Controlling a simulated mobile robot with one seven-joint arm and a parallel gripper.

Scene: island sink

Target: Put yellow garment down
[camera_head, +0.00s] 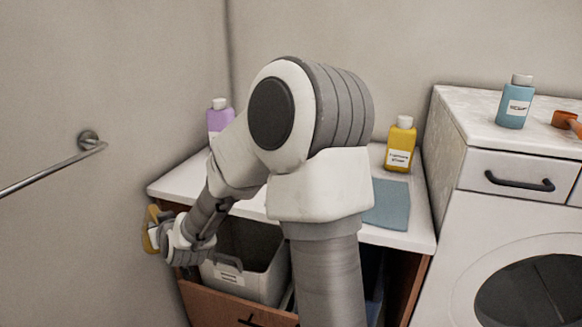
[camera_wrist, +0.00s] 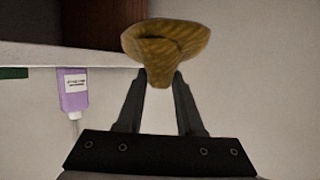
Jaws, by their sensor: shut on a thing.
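The yellow garment (camera_wrist: 165,48) is bunched up between the fingertips of my gripper (camera_wrist: 160,78) in the wrist view. My gripper is shut on it. In the head view the garment (camera_head: 150,232) shows only as a small yellow patch at the far left, partly hidden by my gripper (camera_head: 160,232). My gripper is at the left front corner of the white counter (camera_head: 172,187), near its edge, and the garment appears to hang in the air.
An open drawer holds a grey bin (camera_head: 232,280). A purple bottle (camera_head: 219,113), a yellow bottle (camera_head: 401,145) and a blue cloth (camera_head: 388,207) are on the counter. A washing machine (camera_head: 470,230) stands right, with a blue bottle (camera_head: 515,103) above. A towel bar (camera_head: 55,172) is left.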

